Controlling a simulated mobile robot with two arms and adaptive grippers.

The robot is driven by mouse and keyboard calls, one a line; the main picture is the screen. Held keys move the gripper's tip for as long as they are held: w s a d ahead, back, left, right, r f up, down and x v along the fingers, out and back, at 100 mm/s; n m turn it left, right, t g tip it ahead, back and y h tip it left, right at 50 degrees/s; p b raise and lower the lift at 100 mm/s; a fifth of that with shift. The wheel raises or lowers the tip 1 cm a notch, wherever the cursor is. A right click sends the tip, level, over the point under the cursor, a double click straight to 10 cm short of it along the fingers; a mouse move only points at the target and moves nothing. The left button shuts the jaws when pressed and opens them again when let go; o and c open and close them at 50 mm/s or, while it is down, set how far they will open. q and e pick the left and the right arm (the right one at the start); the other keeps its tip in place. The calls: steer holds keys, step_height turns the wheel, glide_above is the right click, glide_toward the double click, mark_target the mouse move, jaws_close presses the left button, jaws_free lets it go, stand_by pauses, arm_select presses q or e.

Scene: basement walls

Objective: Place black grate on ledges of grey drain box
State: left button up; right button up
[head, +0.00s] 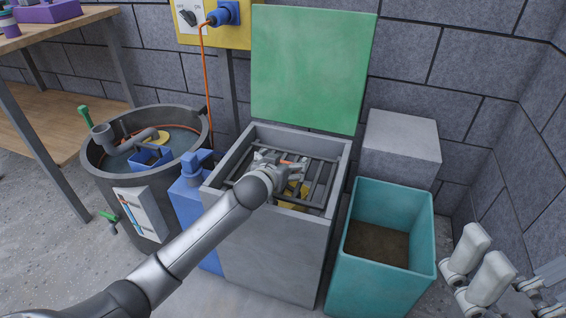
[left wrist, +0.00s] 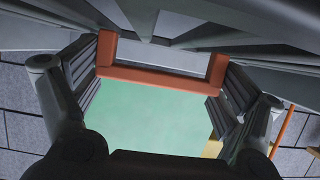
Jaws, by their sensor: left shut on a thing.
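The grey drain box (head: 270,250) stands in the middle of the head view, its top open. The black grate (head: 318,180) shows as dark bars within the box's opening, near the rim. I cannot tell whether it rests on the ledges. My left gripper (head: 284,164) is over the opening, shut on the grate's orange handle, which shows between its fingers in the left wrist view (left wrist: 160,78). The gripper and wrist hide part of the grate. My right gripper (head: 482,262) shows at the lower right, away from the box; its opening is unclear.
A green lid (head: 312,70) stands raised behind the box. A teal bin (head: 378,285) stands close on its right, with a grey block (head: 400,145) behind. A blue container (head: 190,215) and a round water tub (head: 110,190) stand left. An orange cord (head: 207,90) hangs behind.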

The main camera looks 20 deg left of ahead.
arm_select(q)
steer(key=shift+f, duration=0.4)
steer(key=o, duration=1.1)
steer(key=shift+f, duration=0.1)
